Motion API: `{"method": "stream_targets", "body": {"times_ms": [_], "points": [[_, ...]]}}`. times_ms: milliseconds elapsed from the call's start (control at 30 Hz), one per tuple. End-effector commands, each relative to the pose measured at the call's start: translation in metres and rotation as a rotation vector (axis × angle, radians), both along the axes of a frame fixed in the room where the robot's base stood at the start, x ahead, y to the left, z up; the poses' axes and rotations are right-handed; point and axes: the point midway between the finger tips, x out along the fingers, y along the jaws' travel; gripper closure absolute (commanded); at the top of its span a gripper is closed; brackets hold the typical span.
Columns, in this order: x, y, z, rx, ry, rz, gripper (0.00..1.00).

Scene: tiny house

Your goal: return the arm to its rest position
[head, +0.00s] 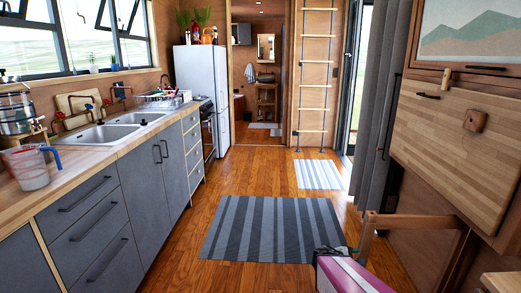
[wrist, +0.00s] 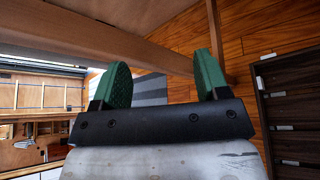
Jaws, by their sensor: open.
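My gripper (wrist: 160,72) shows in the wrist view with its two green fingertips wide apart and nothing between them. A light wooden beam (wrist: 133,45) passes just beyond the fingertips, under a wide brown panel (wrist: 130,10). I cannot tell whether the fingers touch the beam.
A counter (head: 75,188) with sinks lines the left. A fold-up wooden panel (head: 445,140) and a wooden frame (head: 410,221) stand right, near a magenta-and-white object (head: 350,275). The floor around the striped rug (head: 275,228) is clear. Dark drawers (wrist: 290,105) stand right in the wrist view.

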Motion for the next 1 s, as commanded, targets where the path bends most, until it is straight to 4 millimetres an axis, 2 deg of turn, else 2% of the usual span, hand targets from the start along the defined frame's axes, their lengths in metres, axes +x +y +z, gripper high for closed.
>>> {"method": "stream_targets", "body": {"times_ms": [167,267,467,700,833,1000], "points": [[-0.004,0.023,-0.004,0.275,-0.150,-0.231,0.32],[-0.004,0.043,-0.006,0.434,-0.221,-0.362,0.32],[0.000,0.095,-0.004,0.753,-0.327,-0.628,0.32],[0.011,0.163,0.013,1.077,-0.371,-0.902,0.32],[0.014,0.185,0.022,1.174,-0.369,-0.983,0.32],[0.016,0.194,0.026,1.214,-0.367,-1.018,0.32]]}}
